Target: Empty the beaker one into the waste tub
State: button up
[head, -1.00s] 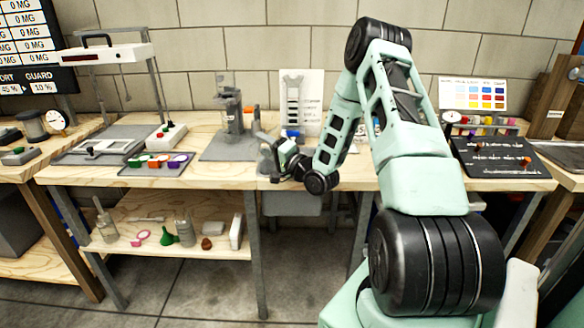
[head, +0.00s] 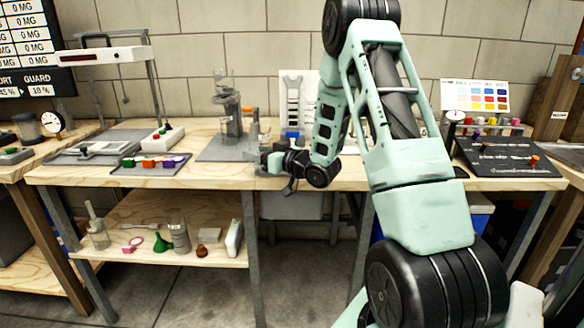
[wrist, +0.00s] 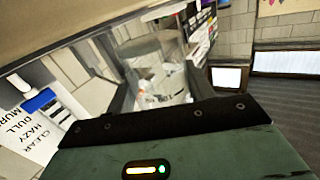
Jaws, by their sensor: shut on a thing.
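My gripper (head: 264,152) is near the front edge of the bench, right of the filter stand. In the wrist view a clear glass beaker (wrist: 150,60) with printed marks sits between the dark fingers, and my gripper is shut on it. It looks tilted in that view; what is inside is unclear. In the head view the held beaker is too small to make out well. A grey tub (head: 291,207) hangs or stands just under the bench edge, below my gripper; I see no label saying it is the waste tub.
The filter stand (head: 231,125), with clear glass on top, stands left of my gripper. A tray of coloured blocks (head: 150,163) is further left. A turbidity card (head: 297,100) stands behind. The lower shelf (head: 150,215) holds several small items.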

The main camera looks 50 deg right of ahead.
aim_at(266, 136)
jog(key=shift+a+r+n, duration=0.1)
jog(key=shift+r+n, duration=0.15)
jog(key=shift+n, duration=0.15)
jog(key=shift+r, duration=0.3)
notch_tip(266, 136, up, 5)
jog(key=p, duration=0.3)
jog(key=shift+f+p, duration=0.2)
jog(key=shift+p, duration=0.1)
jog(key=shift+f, duration=0.1)
